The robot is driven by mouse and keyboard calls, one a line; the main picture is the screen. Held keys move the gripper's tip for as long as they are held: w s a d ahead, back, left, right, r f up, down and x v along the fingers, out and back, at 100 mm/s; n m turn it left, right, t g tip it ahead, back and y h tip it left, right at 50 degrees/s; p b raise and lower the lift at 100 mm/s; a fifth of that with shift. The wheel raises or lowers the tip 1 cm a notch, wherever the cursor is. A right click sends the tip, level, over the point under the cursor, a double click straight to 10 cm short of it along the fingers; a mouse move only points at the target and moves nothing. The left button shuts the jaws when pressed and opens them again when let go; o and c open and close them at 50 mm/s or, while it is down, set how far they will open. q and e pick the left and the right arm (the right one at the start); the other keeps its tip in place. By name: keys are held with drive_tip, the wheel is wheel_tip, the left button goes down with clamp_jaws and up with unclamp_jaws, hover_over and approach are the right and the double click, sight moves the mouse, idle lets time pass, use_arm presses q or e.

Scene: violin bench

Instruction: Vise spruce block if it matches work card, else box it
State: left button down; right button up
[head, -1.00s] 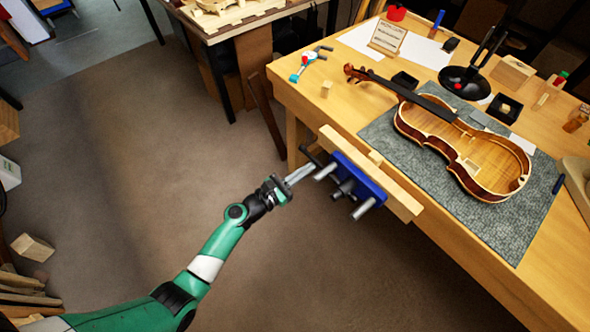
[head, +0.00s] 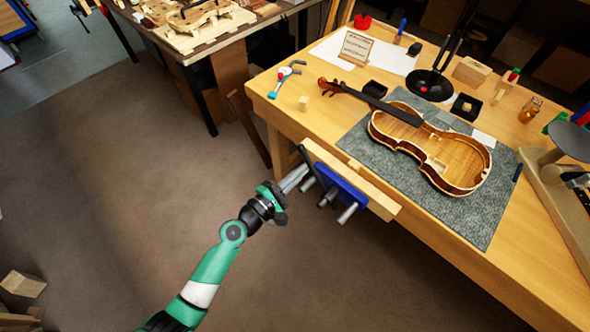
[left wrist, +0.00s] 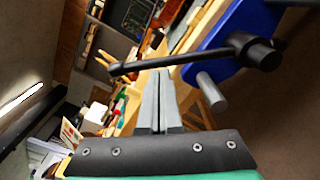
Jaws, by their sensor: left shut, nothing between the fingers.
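My left gripper (head: 302,171) is shut and empty, its fingertips close by the black handle bar (left wrist: 180,62) of the blue vise (head: 343,184). In the left wrist view the shut fingers (left wrist: 160,90) lie below the bar; I cannot tell whether they touch it. The vise is on the bench's front edge with a long pale wooden jaw (head: 380,203). A small pale wood piece (head: 354,163) shows right behind that jaw; it seems to sit in the vise. A pale cube (head: 304,102) lies on the bench. The work card (head: 355,47) stands at the back, its text unreadable. My right gripper is out of view.
A violin body (head: 430,150) lies on a grey mat (head: 480,225). Two small black boxes (head: 374,89) (head: 466,106), a lamp base (head: 430,86) and a wooden block (head: 472,72) stand farther back.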

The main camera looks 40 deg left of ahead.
use_arm(q)
drive_tip(key=shift+d+r+m, duration=0.4)
drive_tip(key=shift+r+m, duration=0.05)
drive_tip(key=shift+m, duration=0.15)
drive_tip(key=shift+f, duration=0.1)
drive_tip(key=s+a+f+b, duration=0.1)
drive_tip(key=s+a, duration=0.3)
drive_tip(key=s, duration=0.6)
drive_tip(key=shift+s+a+f, duration=0.3)
drive_tip(key=shift+f, duration=0.2)
